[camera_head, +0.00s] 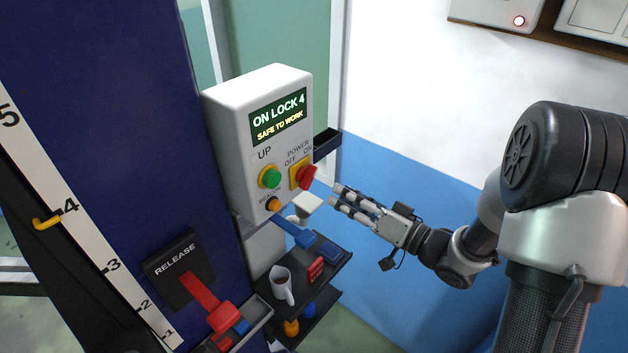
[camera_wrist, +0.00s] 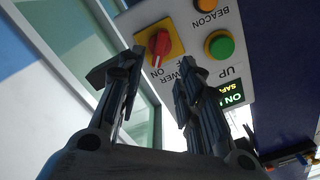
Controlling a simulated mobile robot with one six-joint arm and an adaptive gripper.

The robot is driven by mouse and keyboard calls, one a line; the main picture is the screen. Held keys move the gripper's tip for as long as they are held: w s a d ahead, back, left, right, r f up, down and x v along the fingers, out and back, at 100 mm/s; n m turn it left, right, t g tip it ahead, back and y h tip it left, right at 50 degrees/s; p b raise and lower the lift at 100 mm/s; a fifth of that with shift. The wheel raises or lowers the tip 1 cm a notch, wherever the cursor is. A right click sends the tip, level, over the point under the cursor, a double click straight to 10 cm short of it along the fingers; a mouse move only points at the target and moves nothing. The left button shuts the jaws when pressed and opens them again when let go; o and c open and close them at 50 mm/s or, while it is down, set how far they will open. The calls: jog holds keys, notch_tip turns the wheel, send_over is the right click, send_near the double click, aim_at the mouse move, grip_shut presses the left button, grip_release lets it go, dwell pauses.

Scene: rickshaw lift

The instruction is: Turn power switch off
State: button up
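The power switch (camera_head: 306,176) is a red rotary knob on a yellow plate, on the right of the white control box (camera_head: 226,135). The labels OFF and ON stand above it. I see no contact with the knob.
The box also carries a green UP button (camera_head: 270,177), an orange BEACON button (camera_head: 273,204) and a display (camera_head: 278,116) reading "ON LOCK 4 SAFE TO WORK". Below are a shelf with a mug (camera_head: 281,284) and a red RELEASE lever (camera_head: 212,303). A blue post (camera_head: 125,110) stands left.

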aim_at(312, 180)
jog(key=x, duration=0.9)
jog(key=shift+w+a, duration=0.15)
jog(key=shift+c, duration=0.3)
grip_shut()
